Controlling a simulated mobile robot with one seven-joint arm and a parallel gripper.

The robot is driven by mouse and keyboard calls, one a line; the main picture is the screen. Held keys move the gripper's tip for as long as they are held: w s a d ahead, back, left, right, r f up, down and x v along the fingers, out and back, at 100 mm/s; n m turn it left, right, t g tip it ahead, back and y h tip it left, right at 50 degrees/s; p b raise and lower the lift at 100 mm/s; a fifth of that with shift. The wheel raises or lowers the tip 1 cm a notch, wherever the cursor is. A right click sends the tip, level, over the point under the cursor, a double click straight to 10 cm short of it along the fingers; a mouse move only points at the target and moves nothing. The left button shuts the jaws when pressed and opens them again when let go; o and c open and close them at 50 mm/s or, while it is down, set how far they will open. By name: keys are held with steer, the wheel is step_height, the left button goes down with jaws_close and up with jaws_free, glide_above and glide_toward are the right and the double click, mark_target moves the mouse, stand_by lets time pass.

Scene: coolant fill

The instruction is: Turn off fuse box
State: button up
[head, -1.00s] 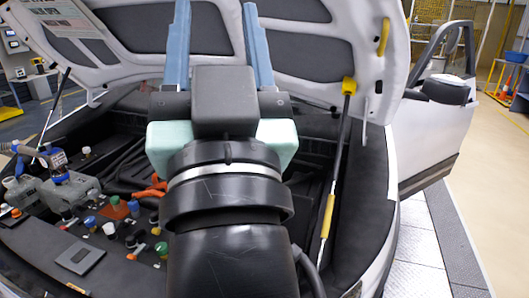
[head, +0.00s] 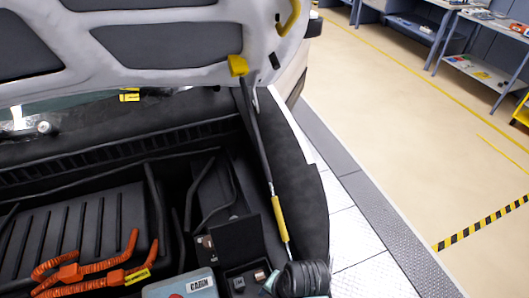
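A small black box with a raised lid (head: 237,241) stands in the engine bay at the lower middle of the head view. A dark grey block with a lighter top (head: 246,279) is in front of the lid. This looks like the fuse box, but I cannot read a label on it. My gripper (head: 269,284) is at the bottom edge, just right of the box. Only its black wrist and a bit of pale green show clearly. Its fingers are too small or hidden to judge, and I cannot tell whether it touches the box.
A grey box marked CABIN (head: 199,283) with a red part is left of the gripper. Orange cables (head: 90,272) lie further left. The hood (head: 160,40) is raised above, and its strut with a yellow sleeve (head: 279,217) rises close behind my gripper. Open floor (head: 400,150) lies right.

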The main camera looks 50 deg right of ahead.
steer(key=x, duration=1)
steer(key=shift+w, duration=0.15)
jaws_close()
